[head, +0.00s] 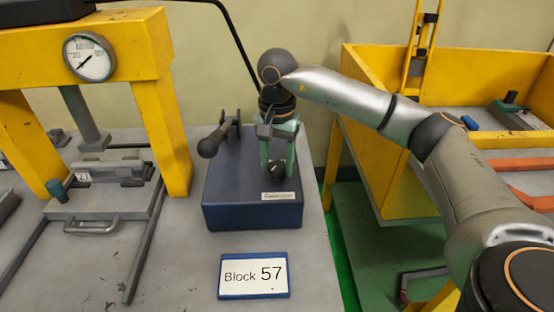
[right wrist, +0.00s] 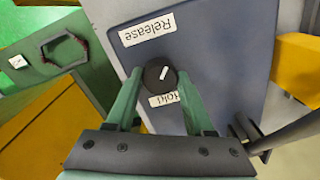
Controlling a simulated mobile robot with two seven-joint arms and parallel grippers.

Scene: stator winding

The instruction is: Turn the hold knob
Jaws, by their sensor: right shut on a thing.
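The hold knob (right wrist: 161,76) is a small round black knob with a white pointer mark. It sits on the blue box (head: 235,205) on the table. In the right wrist view, the label "Release" (right wrist: 147,30) is on one side of it and the label "Hold" (right wrist: 172,98), partly covered, is on the other. The white mark points roughly between the two, slanted. My right gripper (right wrist: 159,78) has green fingers on both sides of the knob, shut on it. In the head view the right gripper (head: 278,170) points down over the box's right part. My left gripper is not in view.
A black lever (head: 215,138) stands on the box beside my right gripper. A yellow press frame with a gauge (head: 89,57) stands left. A yellow bin (head: 375,150) is at the right, past the table edge.

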